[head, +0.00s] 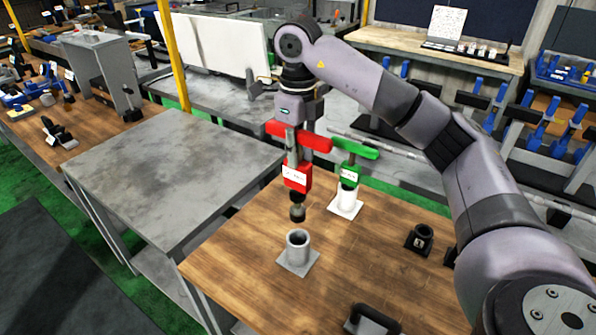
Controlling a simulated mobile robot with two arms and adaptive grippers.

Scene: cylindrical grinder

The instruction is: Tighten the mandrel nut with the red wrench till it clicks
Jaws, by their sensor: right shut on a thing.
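My right gripper (297,128) is shut on the red wrench (297,177), which has a red T-handle, a red body and a dark socket end pointing down. The wrench hangs upright above the wooden table, over a grey cylindrical holder (298,248) on a square base; it is clear of the holder. A green-handled wrench (350,172) stands in a white holder (346,198) just right of it. I cannot make out the mandrel nut. My left gripper is not in view.
A small black holder (419,238) stands on the table's right, and a black handle-shaped item (372,319) lies at the front edge. A bare grey metal table (165,175) is to the left. Behind are benches, a white panel (220,42) and a yellow post (173,55).

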